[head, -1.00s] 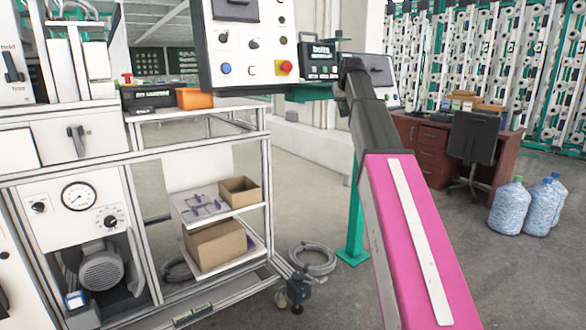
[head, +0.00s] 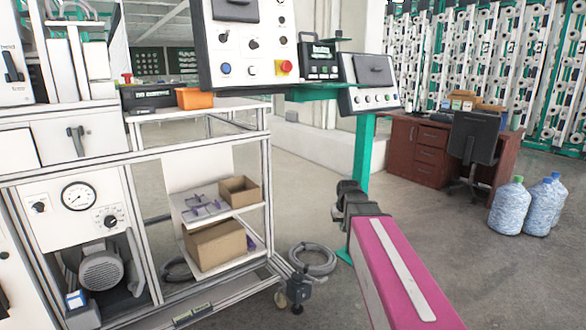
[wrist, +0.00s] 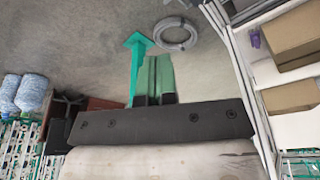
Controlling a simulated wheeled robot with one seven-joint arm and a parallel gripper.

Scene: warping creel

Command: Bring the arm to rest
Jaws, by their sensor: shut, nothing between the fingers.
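My arm, with its pink link (head: 400,275), reaches up from the lower right in the head view. Its dark far end (head: 352,200) stands in front of the green post, over open floor. The fingers are hard to make out there. In the wrist view my gripper (wrist: 153,62) has its two greenish fingers side by side, shut and empty. They show against bare grey floor, close beside the green post's foot in the picture. Nothing is seen touching the fingers.
A control panel (head: 245,45) and a smaller slanted console (head: 368,82) hang on the green post (head: 361,160). A framed cart (head: 140,155) with cardboard boxes stands left. A coiled hose (head: 312,259) lies on the floor. A desk (head: 418,150), chair (head: 472,140) and water bottles (head: 525,205) stand right.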

